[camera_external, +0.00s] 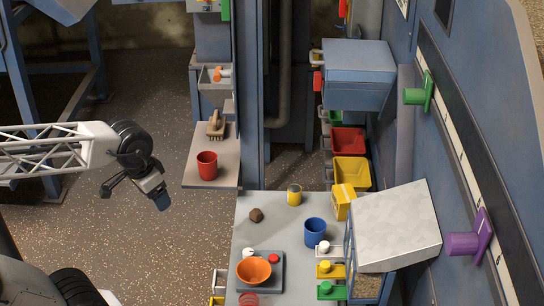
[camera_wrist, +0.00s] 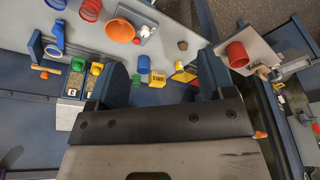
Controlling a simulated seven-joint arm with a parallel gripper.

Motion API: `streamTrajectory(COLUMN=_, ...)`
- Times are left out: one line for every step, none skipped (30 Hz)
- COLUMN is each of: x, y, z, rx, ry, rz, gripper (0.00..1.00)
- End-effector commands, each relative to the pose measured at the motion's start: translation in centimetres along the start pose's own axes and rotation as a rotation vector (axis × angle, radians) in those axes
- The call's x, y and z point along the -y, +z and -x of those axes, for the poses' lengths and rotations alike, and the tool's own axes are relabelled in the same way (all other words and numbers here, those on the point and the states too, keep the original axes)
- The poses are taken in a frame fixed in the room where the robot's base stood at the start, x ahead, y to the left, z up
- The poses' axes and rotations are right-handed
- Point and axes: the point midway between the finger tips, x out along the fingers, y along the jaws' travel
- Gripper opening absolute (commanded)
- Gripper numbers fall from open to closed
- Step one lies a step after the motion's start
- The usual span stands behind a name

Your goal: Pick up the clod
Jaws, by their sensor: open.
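The clod (camera_external: 256,215) is a small dark brown lump on the grey table (camera_external: 245,238), behind the orange bowl and left of the blue cup. In the wrist view the clod (camera_wrist: 183,45) shows above the gap between the fingers, near the table's edge. My gripper (camera_external: 153,196) hangs in the air to the left of the table, well apart from the clod. In the wrist view my gripper (camera_wrist: 163,80) is open, with its two dark fingers spread and nothing between them.
An orange bowl (camera_external: 254,271) stands on a tray near the front. A blue cup (camera_external: 315,232), a yellow cup (camera_external: 294,195) and a yellow box (camera_external: 343,202) stand right of the clod. A red cup (camera_external: 207,165) is on a side shelf. The table around the clod is clear.

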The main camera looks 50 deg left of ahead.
Motion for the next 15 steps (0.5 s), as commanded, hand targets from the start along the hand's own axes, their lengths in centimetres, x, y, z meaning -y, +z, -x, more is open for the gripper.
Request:
streamTrajectory(x=0.0, y=-0.1, z=0.0, rx=0.000, ry=0.000, rz=0.001, gripper=0.75)
streamTrajectory(x=0.0, y=-0.1, z=0.0, rx=0.001, ry=0.000, rz=0.003, gripper=0.75)
streamTrajectory(x=0.0, y=-0.2, z=-0.1, rx=0.002, ry=0.000, rz=0.006, gripper=0.75)
streamTrajectory(x=0.0, y=-0.3, z=-0.1, rx=0.002, ry=0.000, rz=0.010, gripper=0.75)
streamTrajectory(x=0.0, y=-0.5, z=-0.2, rx=0.003, ry=0.000, rz=0.015, gripper=0.75)
streamTrajectory(x=0.1, y=-0.8, z=-0.2, rx=0.005, ry=-0.001, rz=0.024, gripper=0.75)
streamTrajectory(x=0.1, y=-1.1, z=-0.3, rx=0.007, ry=-0.001, rz=0.032, gripper=0.75)
streamTrajectory(x=0.1, y=-1.3, z=-0.4, rx=0.009, ry=-0.001, rz=0.041, gripper=0.75)
streamTrajectory(x=0.1, y=-1.8, z=-0.7, rx=0.013, ry=-0.001, rz=0.056, gripper=0.75)
streamTrajectory(x=0.2, y=-2.1, z=-0.8, rx=0.017, ry=-0.002, rz=0.069, gripper=0.75)
streamTrajectory(x=0.2, y=-2.6, z=-1.0, rx=0.020, ry=-0.002, rz=0.083, gripper=0.75)
streamTrajectory(x=0.3, y=-3.2, z=-1.2, rx=0.023, ry=-0.003, rz=0.105, gripper=0.75)
streamTrajectory(x=0.3, y=-3.8, z=-1.4, rx=0.026, ry=-0.004, rz=0.121, gripper=0.75)
streamTrajectory(x=0.4, y=-4.3, z=-1.7, rx=0.030, ry=-0.005, rz=0.140, gripper=0.75)
streamTrajectory(x=0.4, y=-5.1, z=-2.1, rx=0.034, ry=-0.006, rz=0.165, gripper=0.75)
